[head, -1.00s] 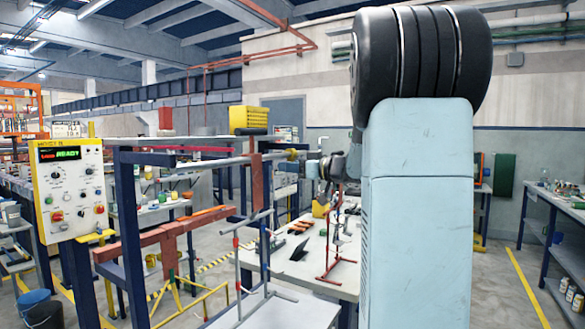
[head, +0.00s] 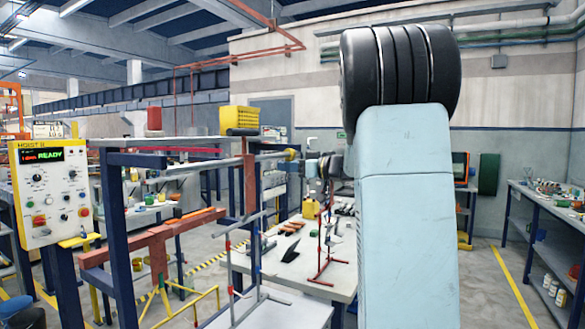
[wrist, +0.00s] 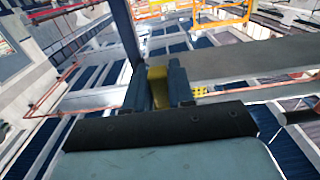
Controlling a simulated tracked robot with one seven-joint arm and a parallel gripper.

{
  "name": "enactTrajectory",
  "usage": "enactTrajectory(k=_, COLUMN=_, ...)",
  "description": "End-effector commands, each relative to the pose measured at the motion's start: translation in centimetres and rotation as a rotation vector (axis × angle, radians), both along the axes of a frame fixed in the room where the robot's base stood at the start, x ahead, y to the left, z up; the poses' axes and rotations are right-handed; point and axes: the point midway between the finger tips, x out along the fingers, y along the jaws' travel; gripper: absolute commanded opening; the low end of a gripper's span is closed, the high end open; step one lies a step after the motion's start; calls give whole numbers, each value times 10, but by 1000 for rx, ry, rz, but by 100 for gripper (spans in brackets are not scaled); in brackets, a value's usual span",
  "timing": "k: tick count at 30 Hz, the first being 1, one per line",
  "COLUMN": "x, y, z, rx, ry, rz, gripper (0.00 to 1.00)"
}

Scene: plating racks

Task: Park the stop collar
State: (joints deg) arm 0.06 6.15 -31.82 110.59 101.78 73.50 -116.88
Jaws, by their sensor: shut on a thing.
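The yellow stop collar (head: 291,154) shows at the right end of a grey horizontal bar (head: 210,165) on the blue rack. I cannot tell whether it is around the bar or just off its end. My gripper (head: 308,166) is small in the head view, just right of the collar and partly hidden by my own arm. In the wrist view my gripper (wrist: 159,90) is shut on the yellow collar (wrist: 158,86), which shows between the two dark blue fingers. The collar's far side is hidden.
A red-brown upright (head: 249,185) stands left of the collar. A hoist panel (head: 48,195) reading READY is at left. A white-topped workbench (head: 285,265) with tools lies below. A yellow box (head: 238,120) sits on the shelf. Another bench (head: 545,215) is at right.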

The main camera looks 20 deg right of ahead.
Motion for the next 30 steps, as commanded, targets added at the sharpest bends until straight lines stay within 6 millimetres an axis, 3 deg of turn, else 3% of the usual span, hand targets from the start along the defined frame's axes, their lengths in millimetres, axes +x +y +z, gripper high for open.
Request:
enactTrajectory(k=3, x=1, y=-5, z=2, rx=-1, ry=-4, rz=-11, gripper=0)
enactTrajectory(k=4, x=1, y=-5, z=2, rx=-1, ry=-4, rz=-11, gripper=26)
enactTrajectory(k=10, x=1, y=-3, z=2, rx=-1, ry=-3, rz=-8, gripper=45)
enactTrajectory(k=20, x=-3, y=-4, z=1, rx=-1, ry=-2, rz=-6, gripper=45)
enactTrajectory(k=30, x=-45, y=-38, z=1, rx=0, ry=-1, rz=-7, gripper=45)
